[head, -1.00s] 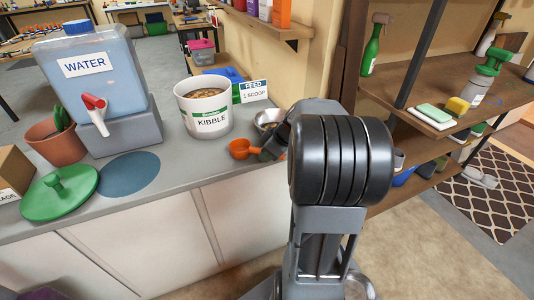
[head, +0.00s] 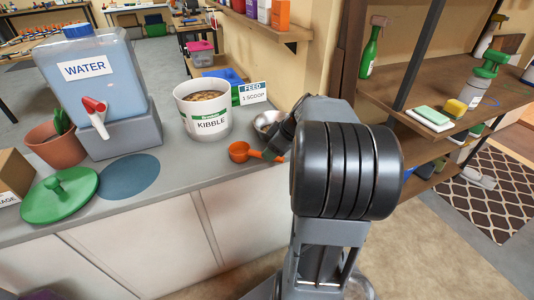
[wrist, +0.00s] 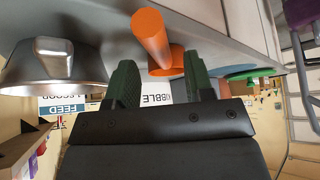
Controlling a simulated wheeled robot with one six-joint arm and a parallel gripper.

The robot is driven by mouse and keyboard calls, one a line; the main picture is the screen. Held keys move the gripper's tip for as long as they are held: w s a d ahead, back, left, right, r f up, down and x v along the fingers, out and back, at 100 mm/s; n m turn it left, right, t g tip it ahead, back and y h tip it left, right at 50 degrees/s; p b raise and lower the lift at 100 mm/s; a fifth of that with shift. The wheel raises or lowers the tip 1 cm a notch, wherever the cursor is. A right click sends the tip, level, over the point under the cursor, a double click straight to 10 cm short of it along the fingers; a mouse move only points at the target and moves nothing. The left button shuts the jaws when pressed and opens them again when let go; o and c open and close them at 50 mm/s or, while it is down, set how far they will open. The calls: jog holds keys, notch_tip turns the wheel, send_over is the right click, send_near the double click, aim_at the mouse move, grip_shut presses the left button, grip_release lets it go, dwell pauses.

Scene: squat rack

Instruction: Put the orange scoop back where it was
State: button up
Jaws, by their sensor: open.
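The orange scoop (head: 240,152) lies on the counter in front of the kibble bucket (head: 204,110), its handle pointing right toward the metal bowl (head: 267,121). In the wrist view the scoop (wrist: 153,38) shows with its handle toward the camera, between and beyond the fingertips. My gripper (wrist: 160,68) is open, with green-padded fingers apart and nothing held between them. In the head view my arm hides most of the gripper and part of the bowl. The bowl also shows at the left of the wrist view (wrist: 55,68).
A feed sign (head: 253,92) reading "1 SCOOP" stands behind the bowl. The water jug (head: 90,75), green lid (head: 60,195) and blue disc (head: 129,176) are on the left of the counter. Shelves stand at right. The counter's front edge is near the scoop.

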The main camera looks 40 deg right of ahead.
jog(key=p+v, duration=0.1)
jog(key=v, duration=0.6)
jog(key=shift+s+r, duration=0.15)
jog(key=shift+r, duration=0.15)
jog(key=s+a+f+m+g+h, duration=0.1)
jog(key=s+a+f+m+h, duration=0.1)
jog(key=a, duration=0.8)
jog(key=s+a+f+m+g+h, duration=0.1)
jog(key=s+a+f+m, duration=0.3)
jog(key=a, duration=0.6)
jog(key=shift+s+f+m+h, duration=0.4)
jog(key=shift+s+f, duration=0.25)
jog(key=shift+f, duration=0.1)
jog(key=shift+a, duration=0.1)
notch_tip(320, 180, up, 18)
jog(key=p, duration=1.7)
jog(key=shift+s+a, duration=0.2)
jog(key=shift+a, duration=0.1)
